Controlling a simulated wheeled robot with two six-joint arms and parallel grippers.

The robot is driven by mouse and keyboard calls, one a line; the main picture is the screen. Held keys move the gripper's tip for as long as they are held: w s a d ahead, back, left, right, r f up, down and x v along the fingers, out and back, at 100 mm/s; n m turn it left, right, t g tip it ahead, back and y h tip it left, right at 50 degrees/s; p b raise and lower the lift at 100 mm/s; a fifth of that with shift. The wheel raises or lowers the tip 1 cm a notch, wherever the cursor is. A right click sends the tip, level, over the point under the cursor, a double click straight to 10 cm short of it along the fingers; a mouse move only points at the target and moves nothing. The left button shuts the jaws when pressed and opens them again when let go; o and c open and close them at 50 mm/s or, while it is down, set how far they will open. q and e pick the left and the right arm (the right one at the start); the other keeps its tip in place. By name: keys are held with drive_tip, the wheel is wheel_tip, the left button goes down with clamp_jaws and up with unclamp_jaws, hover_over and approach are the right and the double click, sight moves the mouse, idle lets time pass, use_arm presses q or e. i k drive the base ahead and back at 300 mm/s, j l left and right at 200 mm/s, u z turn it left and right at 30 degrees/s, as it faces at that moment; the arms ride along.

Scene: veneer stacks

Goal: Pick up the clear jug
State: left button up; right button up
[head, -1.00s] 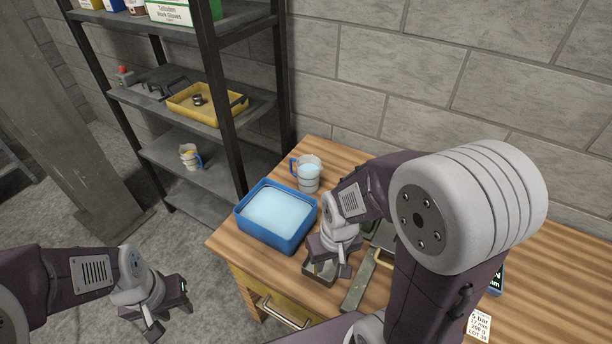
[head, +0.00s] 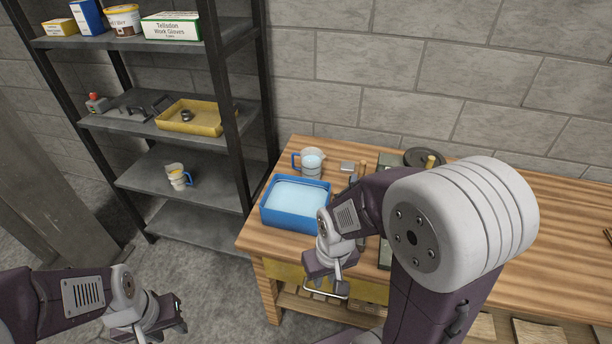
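A clear jug (head: 312,165) with a blue handle and pale blue liquid stands upright on the wooden bench, behind the blue tub. A second jug (head: 176,174) with a blue handle and something yellowish inside stands on a shelf at the left. My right gripper (head: 328,279) points down at the bench's front edge, in front of the tub and apart from the jug. My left gripper (head: 170,318) is low over the floor at the lower left, far from both jugs. The fingers of both are too small and turned away to tell their opening.
The blue tub (head: 268,216) of pale blue liquid stands between the bench's front edge and the clear jug. A dark shelf rack (head: 205,210) stands left of the bench, with a yellow tray (head: 205,127) on it. My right arm hides the bench's middle.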

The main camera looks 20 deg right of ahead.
sight(311, 158)
drive_tip(key=i+j+z, duration=0.3)
drive_tip(key=j, duration=0.3)
drive_tip(key=i+j+z, duration=0.15)
drive_tip(key=j, duration=0.2)
drive_tip(key=i+j+z, duration=0.15)
drive_tip(key=j, duration=0.2)
drive_tip(key=i+j+z, duration=0.15)
drive_tip(key=j, duration=0.25)
drive_tip(key=i+j+z, duration=0.3)
drive_tip(key=i+j, duration=0.15)
drive_tip(key=i+j+z, duration=0.25)
drive_tip(key=i+j, duration=0.25)
drive_tip(key=j, duration=0.1)
